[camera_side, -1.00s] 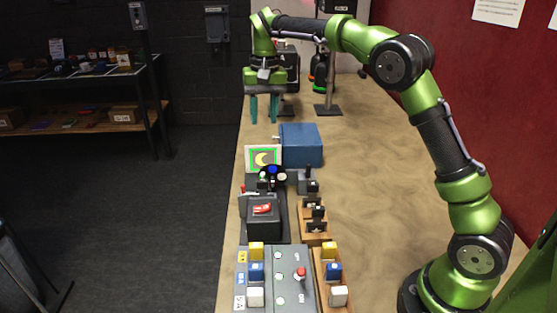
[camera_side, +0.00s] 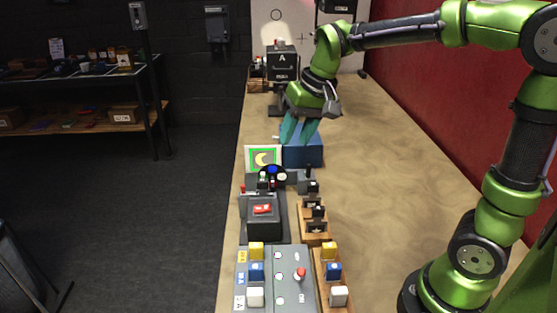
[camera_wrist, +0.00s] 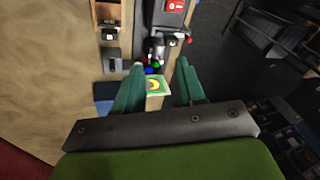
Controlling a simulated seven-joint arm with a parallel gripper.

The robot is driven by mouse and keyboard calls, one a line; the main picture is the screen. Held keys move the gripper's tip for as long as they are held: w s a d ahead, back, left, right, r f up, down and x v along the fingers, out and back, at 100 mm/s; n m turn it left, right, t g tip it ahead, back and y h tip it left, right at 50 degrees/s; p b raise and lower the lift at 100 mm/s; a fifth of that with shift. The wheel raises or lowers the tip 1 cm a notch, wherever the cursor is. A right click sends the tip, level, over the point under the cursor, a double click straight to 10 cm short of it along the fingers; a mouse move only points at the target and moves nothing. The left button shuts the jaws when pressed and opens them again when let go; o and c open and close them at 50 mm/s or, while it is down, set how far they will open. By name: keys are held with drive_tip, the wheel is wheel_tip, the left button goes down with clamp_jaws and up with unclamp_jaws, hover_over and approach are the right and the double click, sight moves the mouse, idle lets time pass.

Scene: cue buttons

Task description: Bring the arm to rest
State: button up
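My gripper (camera_side: 297,138) is green with teal fingers. In the side view it hangs tilted over the blue box (camera_side: 308,157), behind the moon picture card (camera_side: 263,158). In the wrist view the two fingers (camera_wrist: 160,72) stand apart with a gap between them, so my gripper is open and empty. The moon card (camera_wrist: 156,86) and dark button cluster (camera_wrist: 156,62) show between and beyond the fingers. Whether the fingertips touch the blue box cannot be told from the side view.
A black box with a red switch (camera_side: 263,222) and a grey panel with a red-tipped lever (camera_side: 300,273) stand nearer. Coloured blocks (camera_side: 257,270) flank the panel. A dark box marked A (camera_side: 282,66) stands behind my gripper. The table's right half (camera_side: 375,190) is clear.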

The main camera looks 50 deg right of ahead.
drive_tip(key=s+a+f+t, duration=0.1)
drive_tip(key=s+a+t, duration=0.2)
drive_tip(key=s, duration=1.1)
drive_tip(key=shift+s+n+y, duration=0.2)
drive_tip(key=shift+n+y, duration=0.1)
drive_tip(key=shift+n, duration=0.1)
drive_tip(key=shift+o, duration=0.8)
drive_tip(key=shift+s+r+t, duration=0.1)
drive_tip(key=shift+r+t, duration=0.15)
drive_tip(key=shift+t, duration=0.15)
drive_tip(key=shift+o, duration=1.2)
drive_tip(key=shift+f, duration=0.15)
drive_tip(key=o, duration=0.7)
drive_tip(key=shift+g, duration=0.9)
drive_tip(key=w, duration=0.5)
drive_tip(key=shift+w+d, duration=0.3)
drive_tip(key=shift+d, duration=0.1)
drive_tip(key=shift+o, duration=0.2)
drive_tip(key=w+n+g, duration=0.1)
drive_tip(key=w+n, duration=0.1)
drive_tip(key=w, duration=0.4)
drive_tip(key=shift+d+r+g, duration=0.2)
drive_tip(key=shift+d+g, duration=0.1)
drive_tip(key=shift+d, duration=0.1)
drive_tip(key=w+d+n+g+h, duration=0.2)
drive_tip(key=w+d+n+g, duration=0.15)
drive_tip(key=w+n, duration=1)
wheel_tip(320, 180, down, 10)
drive_tip(key=w+m, duration=0.2)
drive_tip(key=shift+a, duration=0.2)
